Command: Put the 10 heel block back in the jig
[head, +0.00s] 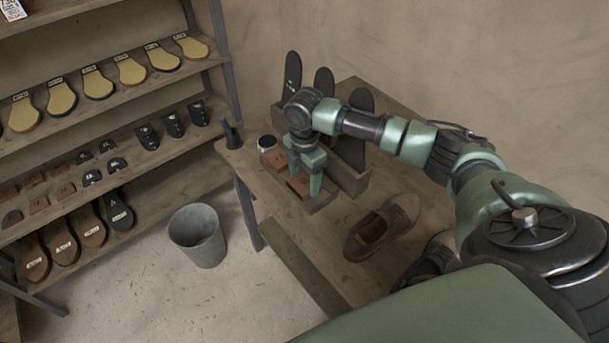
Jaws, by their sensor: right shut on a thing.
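My right gripper (304,178) reaches down over the bench and is shut on a reddish-brown heel block (298,186). The block is at the front part of the wooden jig (323,202); the fingers partly cover it, and I cannot tell if it is fully seated. Its number is too small to read. Another reddish-brown block (272,160) sits just left of and behind the gripper. Dark soles (292,72) stand upright behind the gripper. My left gripper is not in view.
A brown shoe (381,228) lies on the bench right of the jig, with a dark shoe (432,258) nearer me. A small dark-topped jar (267,143) and a black tool (231,135) stand at the bench's left end. A grey bucket (198,236) stands on the floor beside shelves of soles and heels.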

